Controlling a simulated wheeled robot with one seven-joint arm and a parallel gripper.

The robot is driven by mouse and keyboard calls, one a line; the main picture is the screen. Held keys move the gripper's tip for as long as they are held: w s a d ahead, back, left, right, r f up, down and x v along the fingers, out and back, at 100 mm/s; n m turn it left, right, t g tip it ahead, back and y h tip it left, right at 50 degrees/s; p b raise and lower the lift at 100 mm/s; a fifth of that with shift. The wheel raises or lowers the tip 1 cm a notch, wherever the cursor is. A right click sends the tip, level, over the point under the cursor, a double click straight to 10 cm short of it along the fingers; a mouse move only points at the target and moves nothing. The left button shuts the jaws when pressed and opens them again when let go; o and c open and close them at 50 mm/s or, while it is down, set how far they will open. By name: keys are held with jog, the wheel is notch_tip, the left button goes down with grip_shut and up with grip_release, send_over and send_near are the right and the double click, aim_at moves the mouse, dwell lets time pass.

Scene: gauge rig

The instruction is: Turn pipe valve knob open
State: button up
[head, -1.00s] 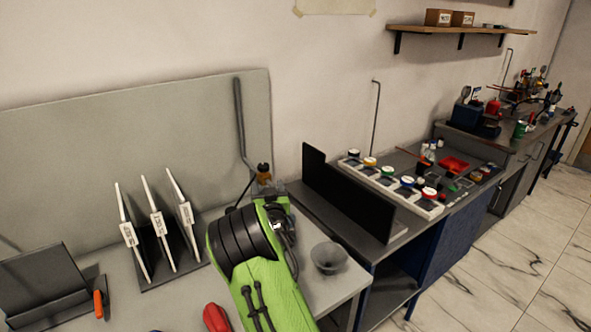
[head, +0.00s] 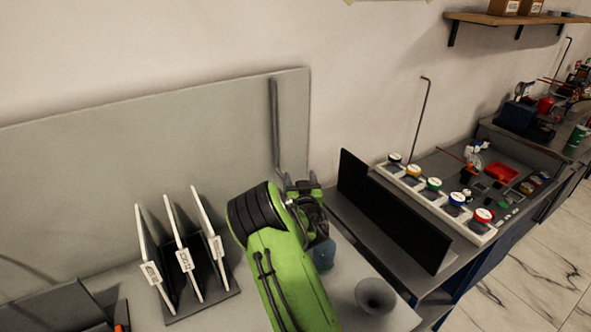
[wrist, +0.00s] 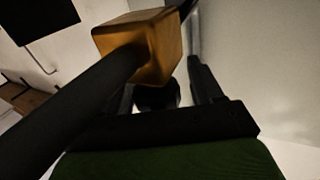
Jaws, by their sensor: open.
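A brass-coloured valve block (wrist: 155,48) shows large in the wrist view, with a dark pipe (wrist: 80,105) meeting it from the lower left. A dark rounded part (wrist: 158,97), which looks like the knob, sits between the fingers of my gripper (wrist: 165,82). The fingers are open, one on each side of it; I cannot tell whether they touch it. In the head view the dark pipe (head: 276,125) runs down the grey panel and ends behind my green arm, which hides the valve and knob.
White plates in a dark rack (head: 190,270) stand left of my arm. A grey funnel-like cup (head: 375,297) stands to the right on the bench. A black upright panel (head: 393,212) and a strip of coloured round-topped items (head: 433,187) lie farther right.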

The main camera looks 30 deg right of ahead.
jog(key=shift+s+r, duration=0.15)
jog(key=shift+s, duration=0.1)
jog(key=shift+c, duration=0.5)
jog(key=c, duration=0.9)
jog(key=p, duration=0.2)
jog(key=shift+w+r+y+p, duration=0.1)
jog(key=shift+r+y+p, duration=0.15)
jog(key=shift+y+p, duration=0.1)
jog(key=n+y+p, duration=0.1)
jog(key=p, duration=0.4)
jog(key=shift+a+r+t, duration=0.1)
jog(key=shift+t, duration=0.3)
jog(key=n+y+p, duration=0.1)
jog(key=p, duration=0.3)
jog(key=shift+t+y, duration=0.25)
jog(key=shift+t, duration=0.05)
jog(key=p, duration=0.1)
jog(key=n+y+p, duration=0.1)
jog(key=p, duration=0.1)
jog(key=shift+w+a+f+y, duration=0.1)
jog(key=shift+f+y, duration=0.1)
jog(key=shift+y, duration=0.1)
jog(key=o, duration=1)
jog(key=shift+f, duration=0.1)
